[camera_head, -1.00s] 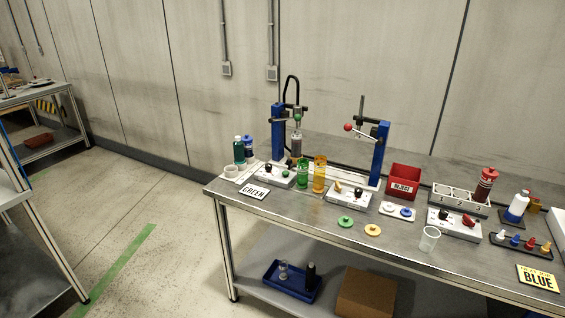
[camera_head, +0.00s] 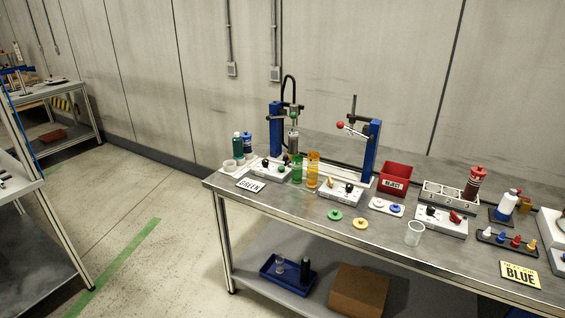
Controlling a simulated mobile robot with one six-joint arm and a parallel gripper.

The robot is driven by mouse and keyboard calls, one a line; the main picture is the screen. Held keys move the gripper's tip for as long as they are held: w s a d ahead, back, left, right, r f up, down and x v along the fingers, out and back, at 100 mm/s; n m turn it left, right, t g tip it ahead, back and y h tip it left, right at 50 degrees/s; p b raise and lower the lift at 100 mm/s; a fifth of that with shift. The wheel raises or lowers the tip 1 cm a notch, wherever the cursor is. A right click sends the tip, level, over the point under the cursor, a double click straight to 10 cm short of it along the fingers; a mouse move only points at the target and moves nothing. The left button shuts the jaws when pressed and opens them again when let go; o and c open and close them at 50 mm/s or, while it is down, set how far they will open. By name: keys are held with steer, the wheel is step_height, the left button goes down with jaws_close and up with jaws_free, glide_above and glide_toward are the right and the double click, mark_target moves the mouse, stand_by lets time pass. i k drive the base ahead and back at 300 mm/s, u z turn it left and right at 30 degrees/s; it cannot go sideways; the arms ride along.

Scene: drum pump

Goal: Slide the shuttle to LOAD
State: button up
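A pump station with a left blue post (camera_head: 275,128) and a right blue post (camera_head: 372,150) stands on the steel workbench (camera_head: 285,215). A red-knobbed lever (camera_head: 341,125) is on the right post. A pale strip (camera_head: 357,181) runs between the posts at bench level, partly hidden. A green clear container (camera_head: 297,170) and an orange clear container (camera_head: 312,165) stand upright in front of it. I cannot make out which part is the shuttle, nor a LOAD mark. My gripper is not in view.
A red bin (camera_head: 396,178), a numbered rack (camera_head: 450,195), a clear cup (camera_head: 414,233) and loose discs (camera_head: 360,223) stand to the right. A blue tray (camera_head: 270,273) and a brown box (camera_head: 358,290) sit below. Open floor lies left.

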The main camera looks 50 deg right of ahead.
mark_target(287, 158)
steer(key=k, duration=1.55)
steer(key=z, duration=0.65)
steer(key=i, duration=1)
steer(key=u, duration=0.1)
